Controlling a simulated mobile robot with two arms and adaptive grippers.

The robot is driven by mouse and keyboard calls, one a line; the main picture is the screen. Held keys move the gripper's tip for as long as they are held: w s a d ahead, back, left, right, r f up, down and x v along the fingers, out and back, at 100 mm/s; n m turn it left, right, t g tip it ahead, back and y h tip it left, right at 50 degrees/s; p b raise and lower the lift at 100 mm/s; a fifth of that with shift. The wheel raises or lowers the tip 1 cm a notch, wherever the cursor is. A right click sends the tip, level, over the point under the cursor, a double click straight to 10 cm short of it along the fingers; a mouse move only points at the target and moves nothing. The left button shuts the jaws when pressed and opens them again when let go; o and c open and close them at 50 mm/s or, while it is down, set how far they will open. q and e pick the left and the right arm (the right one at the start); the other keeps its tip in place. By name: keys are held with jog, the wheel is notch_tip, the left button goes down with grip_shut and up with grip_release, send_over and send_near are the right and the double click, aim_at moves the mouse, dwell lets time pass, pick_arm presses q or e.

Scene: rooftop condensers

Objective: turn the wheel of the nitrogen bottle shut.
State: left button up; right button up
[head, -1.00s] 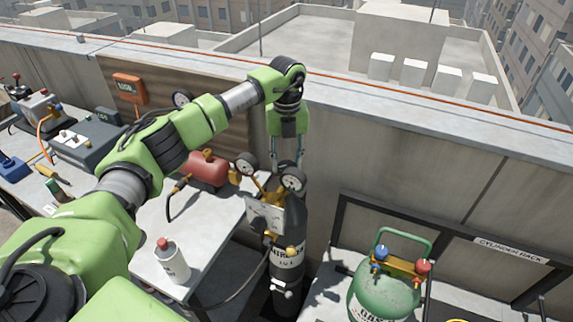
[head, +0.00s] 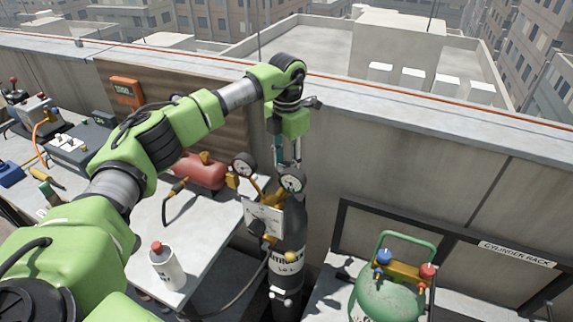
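The nitrogen bottle (head: 287,270) is a dark upright cylinder with a white label band, standing between the bench and the cylinder rack. Whether the fingers touch or grip the wheel does not show. My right gripper is out of view.
The grey bench (head: 212,240) at left holds a white bottle with a red cap (head: 167,267) and a red tank (head: 203,171). A green cylinder (head: 389,295) with blue and red valves stands at right by the cylinder rack. The parapet wall (head: 420,170) runs close behind.

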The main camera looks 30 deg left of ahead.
pick_arm(q)
jog(key=m, duration=0.4)
jog(key=shift+m+b, duration=0.3)
jog(key=shift+b, duration=0.05)
jog(key=m, duration=0.3)
jog(key=shift+m, duration=0.4)
jog(key=m, duration=0.4)
jog(key=shift+s+b, duration=0.1)
jog(key=shift+b, duration=0.25)
jog(key=shift+r+m, duration=0.1)
jog(key=shift+m, duration=2)
jog(key=o, duration=1.1)
notch_tip(320, 180, up, 12)
jog(key=shift+f, duration=0.1)
